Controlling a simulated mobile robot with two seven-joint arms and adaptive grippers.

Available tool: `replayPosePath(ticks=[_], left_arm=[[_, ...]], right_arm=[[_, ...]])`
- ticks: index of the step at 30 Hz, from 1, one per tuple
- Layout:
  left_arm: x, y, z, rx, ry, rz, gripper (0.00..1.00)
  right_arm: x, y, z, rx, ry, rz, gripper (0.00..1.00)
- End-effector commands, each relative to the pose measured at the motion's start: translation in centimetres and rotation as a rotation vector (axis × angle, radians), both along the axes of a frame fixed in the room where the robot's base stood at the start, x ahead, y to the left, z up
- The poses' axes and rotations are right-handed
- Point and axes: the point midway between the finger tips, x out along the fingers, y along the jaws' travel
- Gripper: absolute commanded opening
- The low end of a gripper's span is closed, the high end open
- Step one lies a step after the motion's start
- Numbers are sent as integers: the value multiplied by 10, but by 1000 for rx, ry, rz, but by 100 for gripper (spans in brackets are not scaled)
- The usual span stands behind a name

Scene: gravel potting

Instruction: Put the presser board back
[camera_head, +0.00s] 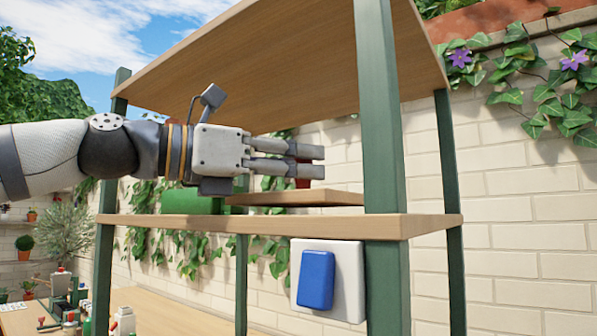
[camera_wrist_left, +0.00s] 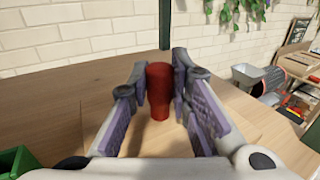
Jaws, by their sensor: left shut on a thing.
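The presser board (camera_head: 290,198) is a flat wooden board with a red knob handle (camera_head: 304,178), at the middle shelf (camera_head: 290,227) of a green-posted rack. In the left wrist view the red handle (camera_wrist_left: 159,90) stands upright between the two fingers. My left gripper (camera_head: 312,161) reaches in from the left between the shelves and is shut on this handle. The board (camera_wrist_left: 160,138) lies below the fingers in the wrist view. I cannot tell whether its underside touches the shelf. My right gripper is not in view.
A green box (camera_head: 190,200) is on the shelf left of the board. The upper shelf (camera_head: 290,60) is above my arm, and a front post (camera_head: 380,130) stands right of the gripper. A white plate with a blue block (camera_head: 316,280) shows below the shelf edge.

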Motion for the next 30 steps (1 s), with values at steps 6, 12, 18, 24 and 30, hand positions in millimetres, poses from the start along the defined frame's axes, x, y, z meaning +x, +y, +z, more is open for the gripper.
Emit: replayPosePath(ticks=[6, 12, 18, 24, 30], left_arm=[[-1, 1, -10, -3, -5, 0, 0], [-1, 1, -12, -2, -4, 0, 0], [-1, 1, -13, -1, -3, 0, 38], [-1, 1, -11, -2, -3, 0, 38], [-14, 27, -10, -4, -4, 2, 38]], right_arm=[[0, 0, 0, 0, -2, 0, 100], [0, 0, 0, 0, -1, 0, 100], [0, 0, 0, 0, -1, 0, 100], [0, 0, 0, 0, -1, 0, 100], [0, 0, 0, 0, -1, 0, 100]])
